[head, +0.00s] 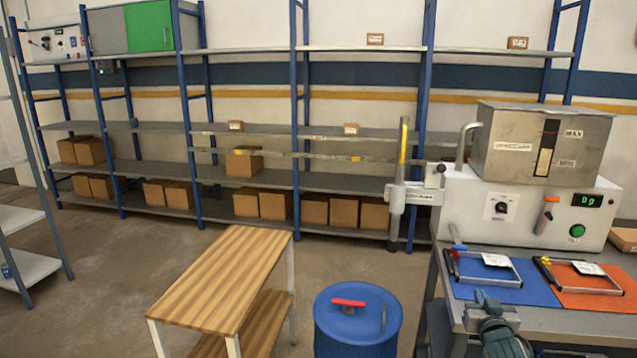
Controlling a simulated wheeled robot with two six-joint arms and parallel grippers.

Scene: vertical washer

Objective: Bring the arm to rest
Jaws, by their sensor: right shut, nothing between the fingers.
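My right gripper (487,298) shows at the bottom right, at the end of my right arm. It is shut and empty, over the front edge of the grey workbench (565,321). It appears just in front of the blue mat (487,287); I cannot tell whether it touches the bench. My left gripper and left arm are not in view.
A washer machine (543,145) with a green button stands on the bench. Frames with handles lie on the blue mat and the orange mat (590,290). A blue drum (358,330) and a wooden table (235,270) stand left of the bench. Shelves (270,178) with boxes line the wall.

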